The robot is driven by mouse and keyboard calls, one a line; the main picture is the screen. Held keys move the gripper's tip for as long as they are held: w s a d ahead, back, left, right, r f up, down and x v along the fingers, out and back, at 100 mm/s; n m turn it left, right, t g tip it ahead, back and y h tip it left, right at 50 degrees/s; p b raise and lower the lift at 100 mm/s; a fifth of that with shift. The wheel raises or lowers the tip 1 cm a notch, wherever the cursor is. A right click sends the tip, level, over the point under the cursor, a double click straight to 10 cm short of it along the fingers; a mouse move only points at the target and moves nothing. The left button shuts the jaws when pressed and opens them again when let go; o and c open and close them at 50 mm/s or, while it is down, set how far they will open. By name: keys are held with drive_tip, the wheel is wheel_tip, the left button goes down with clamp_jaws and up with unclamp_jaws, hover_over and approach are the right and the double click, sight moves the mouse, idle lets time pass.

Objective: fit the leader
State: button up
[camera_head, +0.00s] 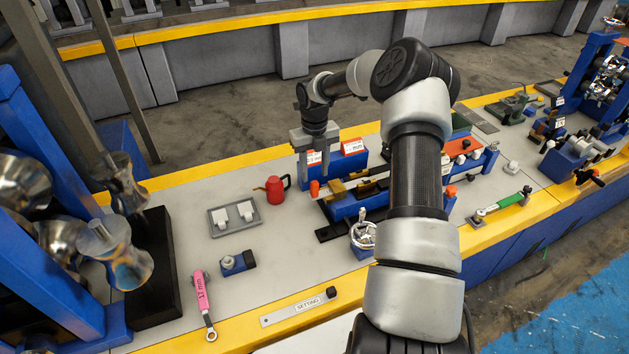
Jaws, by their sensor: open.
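My gripper (315,174) points down over the left end of a blue fixture (345,208) in the middle of the bench. Its two fingers are apart, with nothing clearly between them. A small orange piece (314,188) stands just below and between the fingertips; I cannot tell whether they touch it. A brass-coloured block (336,188) and a dark bar lie along the fixture. My arm hides the fixture's middle. I cannot tell which piece is the leader.
A red oil can (275,190), a grey tray (235,216) with two white blocks and a pink-handled wrench (203,302) lie to the left. A handwheel (363,235) stands in front. Blue roller stands (48,215) rise at far left.

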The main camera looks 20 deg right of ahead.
wheel_tip(320, 180, up, 12)
drive_tip(key=shift+p, duration=0.3)
